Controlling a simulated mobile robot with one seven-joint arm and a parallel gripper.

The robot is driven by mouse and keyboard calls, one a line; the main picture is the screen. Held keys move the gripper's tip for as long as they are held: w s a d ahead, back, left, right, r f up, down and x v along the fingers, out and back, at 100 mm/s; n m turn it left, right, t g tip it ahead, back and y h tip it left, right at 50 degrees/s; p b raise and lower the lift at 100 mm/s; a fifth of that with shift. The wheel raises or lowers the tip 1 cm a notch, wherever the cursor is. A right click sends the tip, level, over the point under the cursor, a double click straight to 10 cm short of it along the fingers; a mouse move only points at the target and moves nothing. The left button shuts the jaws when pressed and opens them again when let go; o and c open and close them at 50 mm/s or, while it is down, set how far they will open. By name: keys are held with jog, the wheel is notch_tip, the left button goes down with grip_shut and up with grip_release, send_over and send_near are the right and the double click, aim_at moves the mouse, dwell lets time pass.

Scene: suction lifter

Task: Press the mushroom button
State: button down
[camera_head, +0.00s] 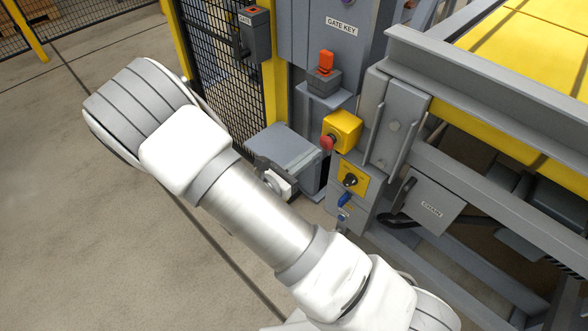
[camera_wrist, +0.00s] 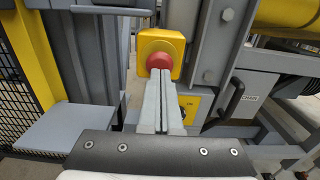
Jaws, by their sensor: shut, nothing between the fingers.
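The red mushroom button (camera_head: 327,142) sits on a yellow box on the grey machine post. In the wrist view the button (camera_wrist: 159,61) is straight ahead of my gripper (camera_wrist: 159,73), on the front of its yellow box (camera_wrist: 174,42). My gripper's two grey fingers are shut together and empty. Their tips overlap the lower edge of the button in the wrist view; I cannot tell whether they touch it. In the head view my arm hides most of the gripper, and part of it (camera_head: 277,184) shows below and left of the button.
Below the button box is a yellow panel with a black knob (camera_head: 350,180) and a blue part (camera_head: 344,199). A grey box (camera_head: 285,152) stands to the left, beside the mesh fence. A chain box (camera_head: 432,207) and rails are at right. The floor at left is clear.

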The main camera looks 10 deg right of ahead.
jog(key=shift+x, duration=0.95)
jog(key=shift+x, duration=0.85)
jog(key=shift+r, duration=0.1)
jog(key=shift+s+a+p, duration=0.35)
jog(key=shift+a+p, duration=0.05)
jog(key=shift+a, duration=0.15)
jog(key=p, duration=0.2)
send_near(323, 144)
jog(key=v, duration=0.5)
jog(key=shift+s+a, duration=0.2)
jog(key=shift+s, duration=0.1)
